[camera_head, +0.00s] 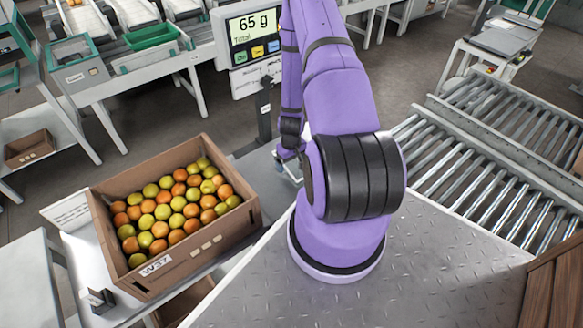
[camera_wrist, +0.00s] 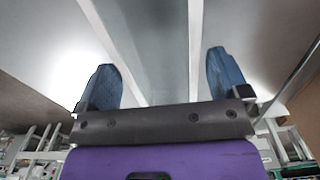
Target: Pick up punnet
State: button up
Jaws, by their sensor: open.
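I cannot make out a punnet in either view. My gripper (camera_wrist: 162,72) is open in the wrist view, with its two blue fingers wide apart. I see nothing held between the fingers, only pale surfaces and a grey band behind them. In the head view my purple arm covers the middle, and the gripper itself is mostly hidden behind it. A scale display (camera_head: 253,27) behind the arm reads 65 g; its weighing surface is largely hidden by the arm.
A cardboard box (camera_head: 187,262) full of orange and yellow-green tomatoes stands left of my arm. A roller conveyor (camera_head: 490,195) lies to the right. A bench with green-rimmed trays (camera_head: 150,38) stands at the back left. A wooden crate (camera_head: 553,285) is at the lower right.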

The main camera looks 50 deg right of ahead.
jog(key=shift+f, duration=0.45)
jog(key=c, duration=0.8)
